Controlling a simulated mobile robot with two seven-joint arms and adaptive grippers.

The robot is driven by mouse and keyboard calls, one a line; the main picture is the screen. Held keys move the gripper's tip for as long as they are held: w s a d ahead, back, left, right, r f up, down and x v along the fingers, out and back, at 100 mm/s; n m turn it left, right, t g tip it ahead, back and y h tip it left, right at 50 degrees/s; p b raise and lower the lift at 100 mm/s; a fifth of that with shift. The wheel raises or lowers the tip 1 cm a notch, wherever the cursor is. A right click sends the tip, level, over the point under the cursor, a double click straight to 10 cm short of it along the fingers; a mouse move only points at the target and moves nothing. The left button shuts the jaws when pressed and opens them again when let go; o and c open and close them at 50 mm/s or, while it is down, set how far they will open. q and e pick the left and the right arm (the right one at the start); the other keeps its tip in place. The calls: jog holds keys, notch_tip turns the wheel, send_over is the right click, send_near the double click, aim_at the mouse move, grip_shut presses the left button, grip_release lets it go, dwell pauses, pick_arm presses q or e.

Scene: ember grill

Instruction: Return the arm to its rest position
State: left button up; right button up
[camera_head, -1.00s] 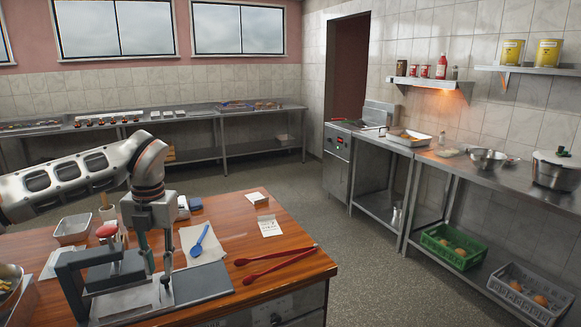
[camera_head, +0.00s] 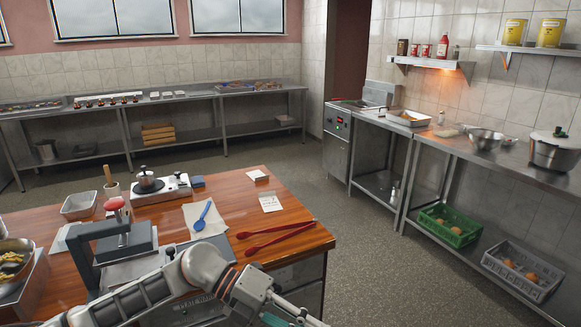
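My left arm comes in from the lower left, low over the front of the wooden table (camera_head: 220,225). Its gripper (camera_head: 292,314) is at the bottom edge, partly cut off, past the table's front right; whether the fingers are open or shut is unclear. Nothing is clearly seen in it. The grey press (camera_head: 115,240) with a red knob stands on the table, left of the gripper, its lower part partly hidden by my arm. My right gripper is not in view.
Red tongs (camera_head: 275,237) and a blue spoon (camera_head: 203,216) on a pale sheet lie on the table. A pan of food (camera_head: 14,258) is at the left. Open floor (camera_head: 375,265) lies to the right.

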pick_arm(q)
notch_tip(320, 180, up, 5)
jog(key=w+d+n+t+h, duration=0.2)
jog(key=n+t+h, duration=0.65)
jog(key=n, duration=0.25)
jog(key=w+a+f+n+t+y, duration=0.4)
jog(key=a+f+n+t+y, duration=0.65)
jog(key=n, duration=0.35)
jog(key=s+a+f+n+g+y, duration=0.2)
jog(key=s+a+f+n+y, duration=0.2)
jog(key=s+a+f, duration=0.4)
jog(key=s+a+f+n+g+y, duration=0.2)
jog(key=s+a+f+n+y, duration=0.2)
jog(key=f, duration=1.1)
jog(key=s+a+n, duration=0.2)
jog(key=s+a, duration=0.2)
jog(key=shift+s+a+f, duration=0.15)
jog(key=shift+s+a, duration=0.1)
jog(key=shift+y, duration=0.3)
